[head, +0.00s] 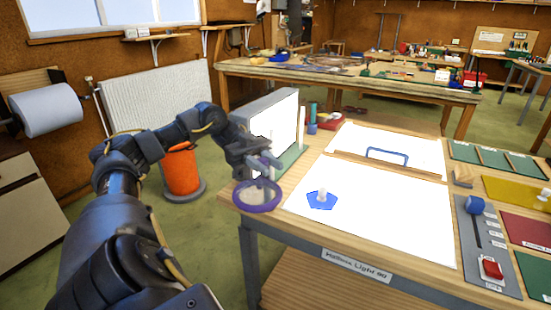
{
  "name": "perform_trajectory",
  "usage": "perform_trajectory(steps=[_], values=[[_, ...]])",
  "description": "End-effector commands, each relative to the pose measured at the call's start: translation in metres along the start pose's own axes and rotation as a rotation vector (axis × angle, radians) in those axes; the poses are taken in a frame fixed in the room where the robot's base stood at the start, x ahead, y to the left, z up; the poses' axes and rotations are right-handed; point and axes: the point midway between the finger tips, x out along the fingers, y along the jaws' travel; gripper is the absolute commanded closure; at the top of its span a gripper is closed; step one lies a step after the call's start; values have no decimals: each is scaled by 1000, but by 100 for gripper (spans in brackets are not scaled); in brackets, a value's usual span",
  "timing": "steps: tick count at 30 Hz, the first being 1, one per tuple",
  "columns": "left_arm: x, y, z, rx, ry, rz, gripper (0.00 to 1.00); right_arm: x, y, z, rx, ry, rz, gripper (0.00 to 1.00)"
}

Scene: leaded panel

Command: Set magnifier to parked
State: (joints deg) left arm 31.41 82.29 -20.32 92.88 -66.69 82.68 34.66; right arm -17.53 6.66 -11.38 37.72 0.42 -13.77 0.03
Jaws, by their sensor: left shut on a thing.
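The magnifier (257,209), a round lens with a purple rim, is at the left front corner of the workbench. My left arm reaches in from the left, and my left gripper (262,164) is at the upper side of the ring, shut on the magnifier. The fingers and the grey parts there overlap, so the exact grip point is hard to see. The ring overlaps the bench's left edge in the picture. Whether it touches the bench top I cannot tell. No parked mark is readable. My right gripper is not in view.
The workbench (257,230) carries a bright white light panel (390,230) with a blue piece (321,200) and a blue handle (387,156). A bright upright panel (275,122) stands behind my gripper. A red switch (491,268) is at right. An orange bin (182,168) stands on the floor.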

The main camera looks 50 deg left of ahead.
Motion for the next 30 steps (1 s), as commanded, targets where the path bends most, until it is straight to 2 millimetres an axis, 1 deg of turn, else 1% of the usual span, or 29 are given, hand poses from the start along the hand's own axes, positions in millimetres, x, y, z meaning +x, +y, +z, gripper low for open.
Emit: perform_trajectory(steps=[5, 6, 10, 11, 20, 23, 26, 27, 30], values=[[0, 0, 0, -4, -1, 1, 100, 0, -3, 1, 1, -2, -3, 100], [0, -1, 0, -3, -1, 1, 74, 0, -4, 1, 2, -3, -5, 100], [1, -2, 0, -1, 0, 3, 57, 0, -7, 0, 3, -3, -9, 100], [1, -2, 0, -1, 0, 4, 55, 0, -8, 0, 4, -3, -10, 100], [2, -3, -2, 0, 0, 5, 55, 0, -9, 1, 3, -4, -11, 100], [2, -3, -9, 1, 0, 5, 55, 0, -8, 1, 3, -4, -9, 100], [2, -4, -25, 3, 0, 5, 55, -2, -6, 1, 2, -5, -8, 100], [2, -3, -34, 4, 0, 5, 55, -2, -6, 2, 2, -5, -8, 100], [8, -2, -37, -2, 3, 12, 55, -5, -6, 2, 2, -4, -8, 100]])
